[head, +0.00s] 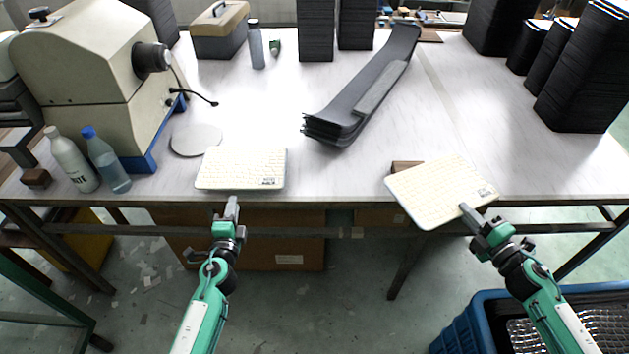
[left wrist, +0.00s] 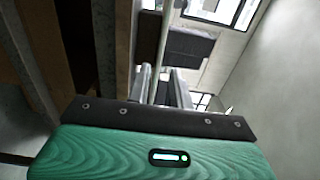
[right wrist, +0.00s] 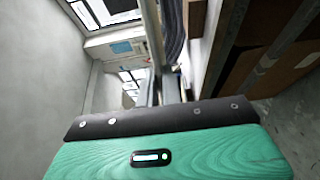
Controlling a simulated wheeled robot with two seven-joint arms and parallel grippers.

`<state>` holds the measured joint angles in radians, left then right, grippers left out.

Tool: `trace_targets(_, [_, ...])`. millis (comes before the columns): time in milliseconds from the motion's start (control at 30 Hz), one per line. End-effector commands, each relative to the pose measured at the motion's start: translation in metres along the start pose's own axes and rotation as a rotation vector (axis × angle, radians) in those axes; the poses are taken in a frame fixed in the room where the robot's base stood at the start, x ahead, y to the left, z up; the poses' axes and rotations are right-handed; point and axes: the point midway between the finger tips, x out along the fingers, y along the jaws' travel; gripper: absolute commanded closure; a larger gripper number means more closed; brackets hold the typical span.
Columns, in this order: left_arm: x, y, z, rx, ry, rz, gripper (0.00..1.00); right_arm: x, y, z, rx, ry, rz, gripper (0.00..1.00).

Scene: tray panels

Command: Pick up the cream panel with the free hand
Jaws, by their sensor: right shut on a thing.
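One cream panel (head: 240,168) lies flat at the table's front edge, left of centre, with small dark print at its lower right corner. My left gripper (head: 232,203) is just in front of that panel's front edge, pointing at it.
A grey disc (head: 195,140), two bottles (head: 105,160) and a beige machine (head: 80,60) stand at the left. A stack of dark curved panels (head: 350,100) lies at the centre back. Black stacks (head: 590,80) stand at the right. A blue crate (head: 470,325) is below right.

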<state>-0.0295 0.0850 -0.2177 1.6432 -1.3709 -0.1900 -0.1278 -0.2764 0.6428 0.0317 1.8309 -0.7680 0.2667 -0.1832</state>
Motion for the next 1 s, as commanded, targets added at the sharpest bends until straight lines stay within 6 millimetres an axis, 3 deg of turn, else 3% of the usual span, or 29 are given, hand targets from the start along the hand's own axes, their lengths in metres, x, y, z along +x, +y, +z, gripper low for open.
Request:
trace_targets(400, [0.056,0.001,0.0,-0.003,0.0,0.0,0.78,0.0,-0.005,0.0,0.0,0.0,0.0,1.0])
trace_targets(900, [0.067,0.001,0.0,-0.002,0.0,0.001,0.78,0.0,-0.007,0.0,0.0,0.0,0.0,1.0])
trace_targets(1000, [0.067,0.001,0.0,-0.002,0.0,0.001,0.88,0.0,-0.007,0.0,0.0,0.0,0.0,1.0])
